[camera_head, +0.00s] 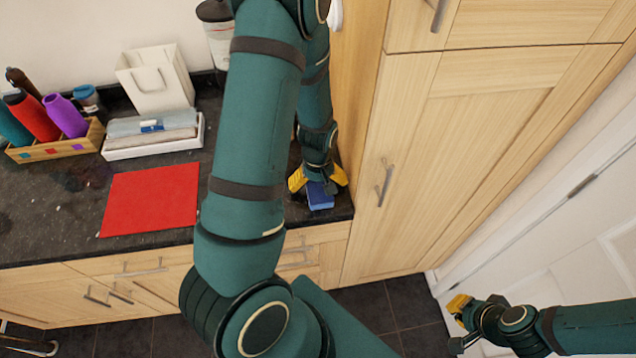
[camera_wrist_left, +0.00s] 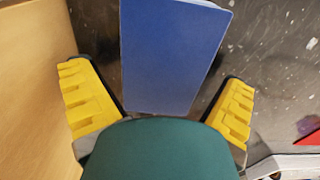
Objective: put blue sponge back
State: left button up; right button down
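The blue sponge (camera_head: 320,196) is on the dark counter at its right end, close to the front edge and the tall wooden cabinet. My left gripper (camera_head: 318,181) points down at it with its yellow fingers spread. In the left wrist view the sponge (camera_wrist_left: 172,55) lies between the two open fingers, with a gap showing on each side. The near end of the sponge is hidden by a green part of my gripper. My right gripper (camera_head: 461,308) is at the lower right, above the floor and away from the counter; its finger opening is unclear.
A red mat (camera_head: 150,201) lies on the counter, left of my arm. Behind it are a white tray (camera_head: 153,149) with folded cloths, a wooden box (camera_head: 57,145) of bottles and a white bag (camera_head: 156,80). The tall cabinet (camera_head: 440,150) closely borders the sponge's right side.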

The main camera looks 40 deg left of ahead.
pick_arm(q)
jog(key=shift+w+r, duration=0.1)
jog(key=shift+r, duration=0.45)
notch_tip(320, 180, up, 11)
jog(key=p, duration=0.2)
dwell(0.5)
